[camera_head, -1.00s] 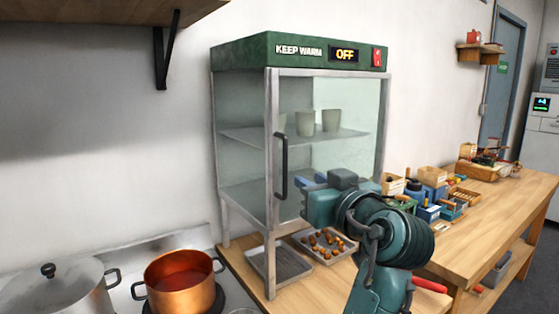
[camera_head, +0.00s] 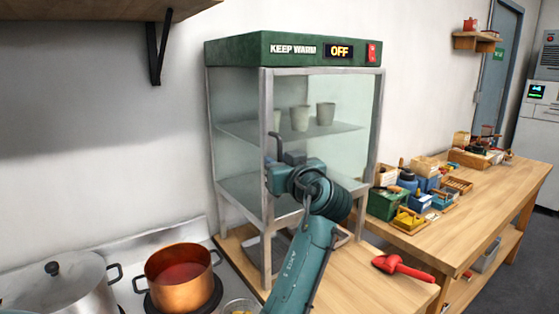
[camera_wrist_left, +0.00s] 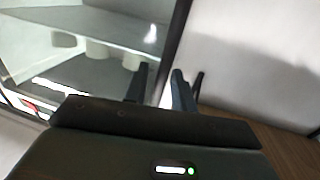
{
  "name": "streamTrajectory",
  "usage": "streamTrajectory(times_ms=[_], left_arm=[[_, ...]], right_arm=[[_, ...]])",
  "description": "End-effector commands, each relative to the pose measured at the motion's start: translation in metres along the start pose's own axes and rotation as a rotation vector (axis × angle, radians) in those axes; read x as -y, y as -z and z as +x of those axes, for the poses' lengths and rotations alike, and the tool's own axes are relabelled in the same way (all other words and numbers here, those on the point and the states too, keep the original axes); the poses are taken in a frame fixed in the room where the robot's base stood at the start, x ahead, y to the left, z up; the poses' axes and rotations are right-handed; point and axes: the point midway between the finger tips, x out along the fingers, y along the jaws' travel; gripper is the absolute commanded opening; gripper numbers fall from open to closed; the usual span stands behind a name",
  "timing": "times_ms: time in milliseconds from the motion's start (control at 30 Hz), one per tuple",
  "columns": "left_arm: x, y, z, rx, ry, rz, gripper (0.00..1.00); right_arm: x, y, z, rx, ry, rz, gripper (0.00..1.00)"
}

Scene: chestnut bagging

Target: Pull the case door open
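The keep-warm case (camera_head: 290,50) has a green top reading OFF and a glass door (camera_head: 345,95) that looks shut. The dark door handle (camera_head: 277,142) is by the left front post, mostly hidden by my left gripper (camera_head: 280,162). The gripper is at the handle's height, right in front of it. In the left wrist view the two fingers (camera_wrist_left: 158,90) are apart, with a case edge (camera_wrist_left: 172,45) showing between them. I cannot tell whether they are around the handle. My right gripper is not in view.
Several cups (camera_head: 325,113) stand on the inner shelf. A copper pot (camera_head: 180,277) and a steel pot (camera_head: 65,285) are at lower left. A red-handled tool (camera_head: 402,267) lies on the wooden table (camera_head: 350,285). Boxes and bins (camera_head: 388,203) stand right of the case.

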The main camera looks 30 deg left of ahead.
Motion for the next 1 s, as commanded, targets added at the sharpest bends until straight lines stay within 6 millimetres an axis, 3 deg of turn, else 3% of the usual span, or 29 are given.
streamTrajectory(times_ms=[133,467,1000], left_arm=[[0.0,-0.0001,-0.0001,0.0,0.0,0.0,0.26],[0.0,-0.0002,-0.0004,0.0,0.0,0.001,0.0],[-0.0005,-0.0005,-0.001,0.0,0.002,0.001,0.0]], right_arm=[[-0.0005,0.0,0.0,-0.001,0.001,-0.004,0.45],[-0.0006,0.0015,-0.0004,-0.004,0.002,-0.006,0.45],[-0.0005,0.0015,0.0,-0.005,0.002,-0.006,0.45]])
